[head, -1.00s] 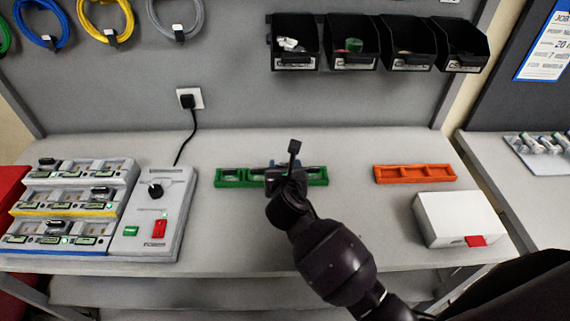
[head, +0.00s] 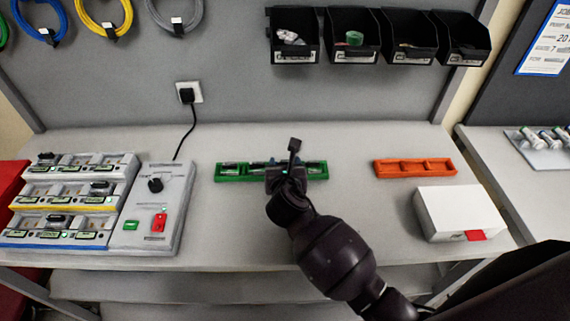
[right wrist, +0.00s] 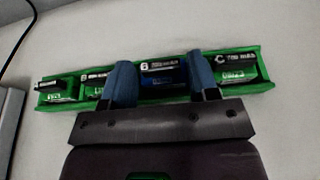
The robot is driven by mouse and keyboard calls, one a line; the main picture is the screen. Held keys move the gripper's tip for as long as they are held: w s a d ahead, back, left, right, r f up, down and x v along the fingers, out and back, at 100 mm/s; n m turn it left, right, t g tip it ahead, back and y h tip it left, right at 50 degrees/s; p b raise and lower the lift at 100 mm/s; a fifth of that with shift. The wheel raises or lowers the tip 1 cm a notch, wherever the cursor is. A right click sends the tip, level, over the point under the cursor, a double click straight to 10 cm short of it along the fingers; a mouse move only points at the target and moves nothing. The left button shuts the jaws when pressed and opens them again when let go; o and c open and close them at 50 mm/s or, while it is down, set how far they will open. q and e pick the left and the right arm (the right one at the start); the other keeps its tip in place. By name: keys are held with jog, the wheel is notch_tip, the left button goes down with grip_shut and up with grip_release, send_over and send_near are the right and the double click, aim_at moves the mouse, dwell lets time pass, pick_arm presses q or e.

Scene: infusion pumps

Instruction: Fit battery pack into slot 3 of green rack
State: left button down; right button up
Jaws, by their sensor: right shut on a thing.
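The green rack (head: 240,178) lies on the bench in the middle of the head view. It also shows across the right wrist view (right wrist: 266,82). My right gripper (head: 283,172) is over the rack, right of its middle. In the right wrist view its two blue fingers (right wrist: 163,82) are shut on a dark battery pack (right wrist: 163,66) with a white-lettered label. The held pack is at the rack between other packs; I cannot tell whether it is fully seated. Another pack (right wrist: 236,59) sits right of it, and packs also show to its left. My left gripper is not in view.
A grey charger box (head: 153,215) and a tiered battery station (head: 75,200) stand at the left. An orange rack (head: 415,168) and a white box (head: 460,213) are at the right. Black bins (head: 352,40) hang on the wall behind. The bench around the green rack is clear.

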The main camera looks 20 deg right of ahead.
jog(key=shift+f, duration=0.25)
jog(key=o, duration=1.1)
jog(key=p+v, duration=0.1)
jog(key=v, duration=1)
